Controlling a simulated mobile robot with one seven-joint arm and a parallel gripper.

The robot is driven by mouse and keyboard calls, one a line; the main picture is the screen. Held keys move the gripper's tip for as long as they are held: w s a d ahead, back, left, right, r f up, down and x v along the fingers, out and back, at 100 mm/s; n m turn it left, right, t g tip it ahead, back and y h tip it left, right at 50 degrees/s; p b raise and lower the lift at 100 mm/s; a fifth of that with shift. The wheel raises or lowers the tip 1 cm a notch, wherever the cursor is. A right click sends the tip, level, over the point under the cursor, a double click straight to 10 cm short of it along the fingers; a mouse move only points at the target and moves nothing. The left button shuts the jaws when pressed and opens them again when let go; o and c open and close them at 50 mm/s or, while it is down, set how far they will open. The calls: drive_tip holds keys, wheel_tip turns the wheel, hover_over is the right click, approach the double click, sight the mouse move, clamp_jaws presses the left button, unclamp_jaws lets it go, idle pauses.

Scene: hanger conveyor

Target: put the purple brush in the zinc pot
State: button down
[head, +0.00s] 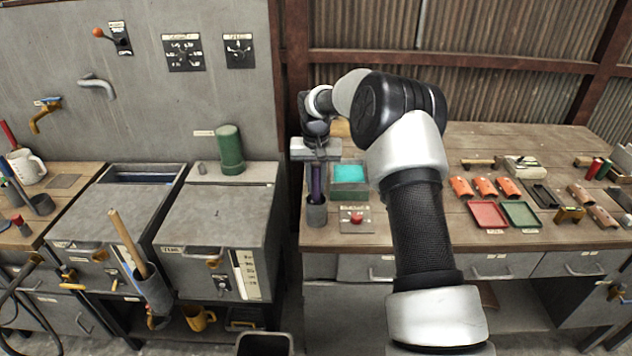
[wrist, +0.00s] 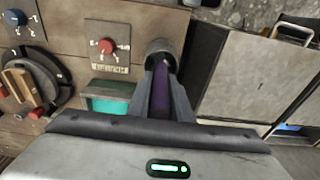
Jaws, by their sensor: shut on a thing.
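The purple brush (head: 316,182) is upright in my gripper (head: 317,160), at the left front of the right-hand bench. My gripper is shut on its upper part. A small grey pot (head: 316,214), which looks like the zinc pot, stands directly below on the bench. The lower end of the brush goes into the pot's mouth and is hidden there; I cannot tell whether it touches the bottom. In the wrist view the purple brush (wrist: 161,84) lies between my two fingers and points into the round grey pot (wrist: 165,48).
Another grey pot (head: 41,204) stands on the left bench. A green cylinder (head: 230,150) stands on the grey cabinet.

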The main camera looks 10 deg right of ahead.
drive_tip(key=c, duration=1.5)
unclamp_jaws()
